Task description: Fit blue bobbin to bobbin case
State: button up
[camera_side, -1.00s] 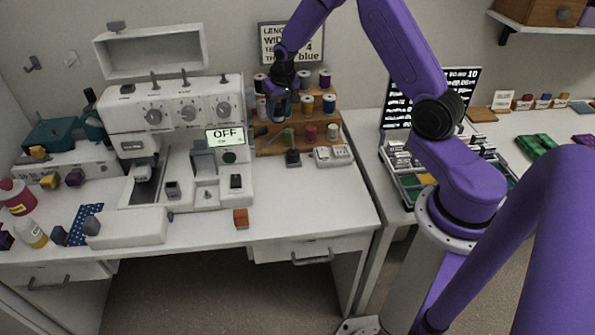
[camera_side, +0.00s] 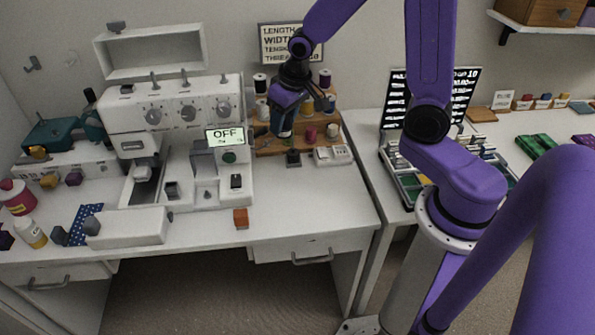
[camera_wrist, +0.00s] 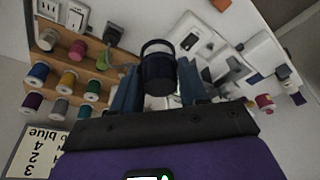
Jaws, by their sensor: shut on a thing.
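My gripper (camera_wrist: 155,85) is shut on a dark blue cylinder with a pale rim, which I take for the blue bobbin (camera_wrist: 158,66); it sits between the two fingers. In the side view my gripper (camera_side: 283,127) is in front of the thread rack, right of the sewing machine, above the table. The held piece there is small and mostly covered by the fingers. The white sewing machine (camera_side: 180,118) stands at left with an "OFF" display. Its lower bed has a small metal part (camera_side: 207,195), possibly the bobbin case; I cannot tell for sure.
The wooden thread rack (camera_side: 270,151) with several spools is close behind my gripper. A dark block (camera_side: 293,157) and a white outlet box (camera_side: 333,154) stand on the table near it. An orange block (camera_side: 241,218) lies at the front edge. The table's right front is clear.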

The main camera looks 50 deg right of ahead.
jog(key=o, duration=0.4)
jog(key=shift+c, duration=0.6)
jog(key=shift+w+a, duration=0.15)
jog(key=shift+w, duration=0.1)
jog(key=w+a+f, duration=0.4)
jog(key=w, duration=0.1)
jog(key=w+a+f, duration=0.4)
jog(key=w+a, duration=0.1)
jog(key=w, duration=0.1)
jog(key=w+a+f, duration=0.3)
jog(key=w+a, duration=0.2)
jog(key=w, duration=0.1)
jog(key=shift+f, duration=0.4)
